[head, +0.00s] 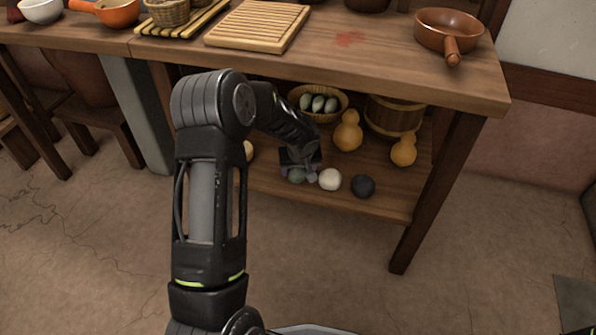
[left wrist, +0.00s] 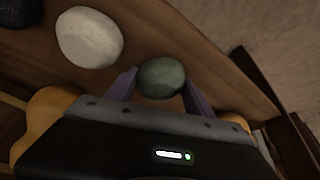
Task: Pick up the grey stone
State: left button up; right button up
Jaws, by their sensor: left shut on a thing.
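The grey stone (left wrist: 161,78), smooth and greenish grey, sits between the two fingers of my left gripper (left wrist: 159,88) in the left wrist view. In the head view the stone (head: 297,175) is partly hidden by my left gripper (head: 304,174), at the front of the table's lower shelf (head: 290,194). The gripper is shut on it. I cannot tell whether the stone touches the shelf. A white stone (head: 330,180) lies just right of it, and a dark stone (head: 363,186) lies further right. My right gripper is not in view.
Behind the stones stand gourds (head: 348,133), a basket of greyish oval things (head: 318,103) and a wooden bucket (head: 393,116). The tabletop (head: 370,75) overhangs the shelf, and a table leg (head: 437,190) stands at right. The floor in front is clear.

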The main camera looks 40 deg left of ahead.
pick_arm(q)
grip_shut()
dwell(0.3)
jog(key=shift+r, duration=0.1)
jog(key=shift+r+p, duration=0.5)
jog(key=shift+r, duration=0.25)
notch_tip(320, 180, up, 2)
jog(key=shift+r+p, duration=0.1)
jog(key=shift+p, duration=0.5)
jog(key=s+d+b, duration=0.3)
jog(key=s+d, duration=0.9)
jog(key=s, duration=0.1)
jog(key=shift+s+f, duration=0.15)
jog(key=shift+f, duration=0.05)
